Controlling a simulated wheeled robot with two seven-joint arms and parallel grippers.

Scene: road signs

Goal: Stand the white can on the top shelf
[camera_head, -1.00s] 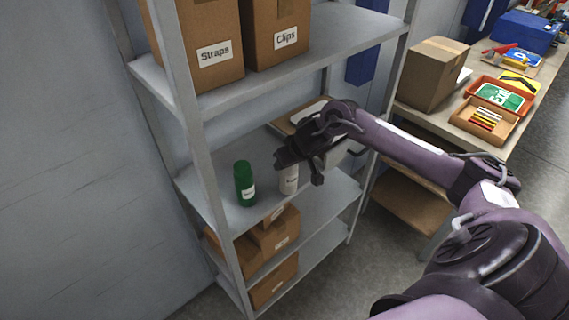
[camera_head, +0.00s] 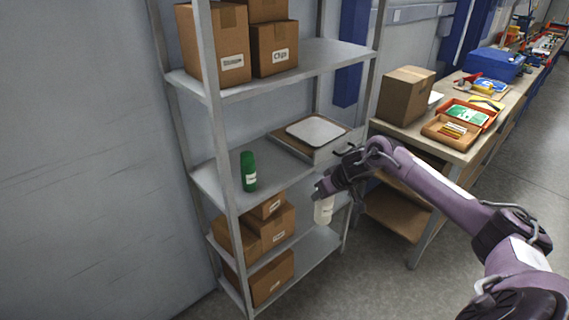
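The white can (camera_head: 324,211) hangs upright below my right gripper (camera_head: 324,193), which is shut on its upper part. The can is in front of the shelf rack, out over the aisle side and clear of the middle shelf. The fingers hide the can's top. The top shelf in view (camera_head: 325,57) carries cardboard boxes at its left, and its right part is bare. My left gripper is not in view.
A green can (camera_head: 248,171) stands on the middle shelf (camera_head: 210,180), with a white-topped scale-like device (camera_head: 317,132) to its right. Boxes (camera_head: 270,278) fill lower shelves. A workbench (camera_head: 462,152) with a cardboard box (camera_head: 405,95) and trays stands right. A rack post (camera_head: 225,150) rises in front.

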